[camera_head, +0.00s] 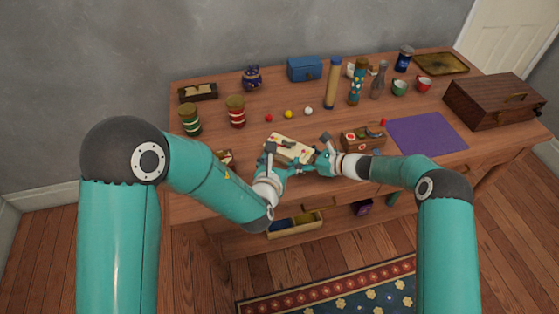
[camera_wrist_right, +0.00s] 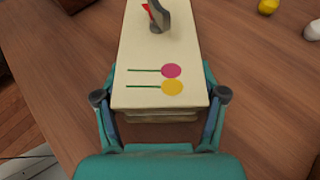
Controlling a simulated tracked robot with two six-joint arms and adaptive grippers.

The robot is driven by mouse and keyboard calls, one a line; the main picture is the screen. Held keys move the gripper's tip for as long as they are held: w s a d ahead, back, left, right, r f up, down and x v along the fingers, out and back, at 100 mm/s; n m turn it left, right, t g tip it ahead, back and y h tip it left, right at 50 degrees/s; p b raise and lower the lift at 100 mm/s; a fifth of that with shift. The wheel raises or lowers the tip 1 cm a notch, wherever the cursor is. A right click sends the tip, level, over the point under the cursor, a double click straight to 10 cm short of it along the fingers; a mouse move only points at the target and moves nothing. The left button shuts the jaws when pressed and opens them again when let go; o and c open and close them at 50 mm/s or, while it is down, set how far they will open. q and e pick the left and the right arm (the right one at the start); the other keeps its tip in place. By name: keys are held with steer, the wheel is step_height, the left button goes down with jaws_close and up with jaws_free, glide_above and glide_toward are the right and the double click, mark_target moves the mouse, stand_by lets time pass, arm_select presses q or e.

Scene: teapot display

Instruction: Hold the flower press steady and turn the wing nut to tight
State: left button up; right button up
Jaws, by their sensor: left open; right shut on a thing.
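The flower press (camera_head: 291,147) is a cream block with painted flowers, lying near the front edge of the table. In the right wrist view the press (camera_wrist_right: 140,50) shows a pink and a yellow flower on its near end. A grey upright wing nut (camera_wrist_right: 160,16) stands on its top beside a small red mark. My right gripper (camera_head: 319,154) is shut on the right end of the press, one finger along each side. My left gripper (camera_head: 281,163) is open at the front left of the press; whether it touches the press is hard to tell.
A wooden box with items (camera_head: 362,138) stands close to the right of the press. Red, yellow and white balls (camera_head: 288,114) lie behind it. Striped jars (camera_head: 236,112) stand at the back left. A purple mat (camera_head: 427,134) lies bare on the right. An open drawer (camera_head: 296,225) is below the front edge.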

stand_by(0.3)
steer(key=o, duration=1.5)
